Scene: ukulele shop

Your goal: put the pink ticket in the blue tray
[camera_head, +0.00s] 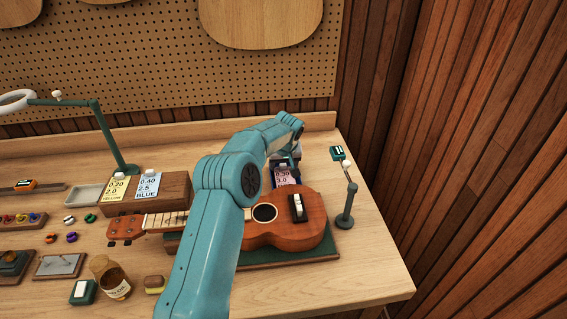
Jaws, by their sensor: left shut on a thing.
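The pink ticket (285,178), with printed numbers, stands upright behind the ukulele's body at the back right of the bench. My left gripper (286,163) is above it, pointing down and shut on its top end. A dark blue edge shows around the ticket and may be the blue tray. The ukulele and my arm hide most of that spot, so I cannot tell whether the ticket touches the tray. My right gripper is not in view.
A ukulele (284,227) lies on a green mat in front of the ticket. A wooden block (176,188) holds a yellow ticket (116,188) and a light blue ticket (149,185). A dark post stand (345,205) rises at the right. Small parts and a bottle (114,283) fill the left.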

